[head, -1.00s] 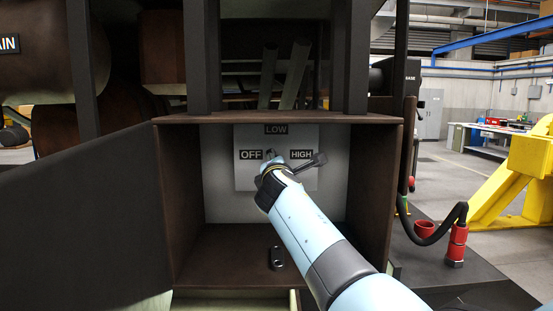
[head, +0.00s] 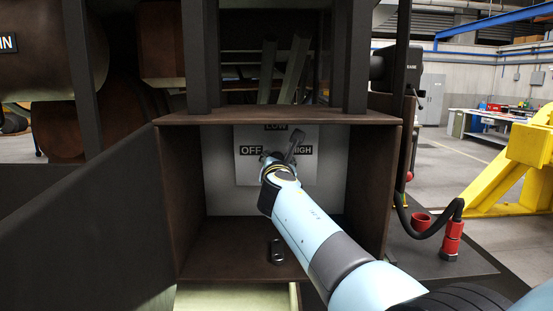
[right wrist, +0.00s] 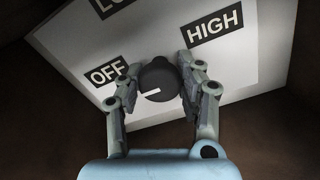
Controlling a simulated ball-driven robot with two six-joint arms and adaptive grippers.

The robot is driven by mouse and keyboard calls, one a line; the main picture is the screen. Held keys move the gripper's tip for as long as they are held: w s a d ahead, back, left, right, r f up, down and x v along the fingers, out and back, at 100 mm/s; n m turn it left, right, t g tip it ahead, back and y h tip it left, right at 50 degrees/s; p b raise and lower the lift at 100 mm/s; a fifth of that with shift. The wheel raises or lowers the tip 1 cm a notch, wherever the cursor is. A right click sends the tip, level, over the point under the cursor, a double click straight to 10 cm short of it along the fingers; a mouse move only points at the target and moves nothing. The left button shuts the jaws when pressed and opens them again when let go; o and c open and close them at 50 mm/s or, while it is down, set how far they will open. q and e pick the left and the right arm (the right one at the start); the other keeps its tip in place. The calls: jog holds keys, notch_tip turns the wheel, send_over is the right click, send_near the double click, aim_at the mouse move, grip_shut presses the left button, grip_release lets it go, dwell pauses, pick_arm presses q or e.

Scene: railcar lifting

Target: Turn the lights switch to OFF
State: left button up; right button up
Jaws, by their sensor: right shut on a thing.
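The lights switch is a round black knob (right wrist: 158,78) on a white panel (head: 243,172) inside an open brown box. OFF (head: 251,150) is on its left, LOW above and HIGH (head: 303,149) on its right, partly covered by my gripper. The right wrist view shows a white mark on the knob, its outer end toward the left, the OFF side. My right gripper (head: 279,159) is shut on the knob, with one finger on each side; it also shows in the right wrist view (right wrist: 158,67). In the head view the gripper hides most of the knob. My left gripper is out of view.
The brown box (head: 190,210) has side walls close around my right arm. A small dark object (head: 276,250) lies on its floor. A dark door panel (head: 85,205) stands open at left. Red connectors (head: 451,238) with a black cable are at right.

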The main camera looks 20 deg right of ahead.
jog(key=shift+f, duration=0.3)
jog(key=o, duration=1)
jog(key=shift+c, duration=0.2)
jog(key=shift+o, duration=0.9)
jog(key=shift+r, duration=0.1)
jog(key=shift+r, duration=0.1)
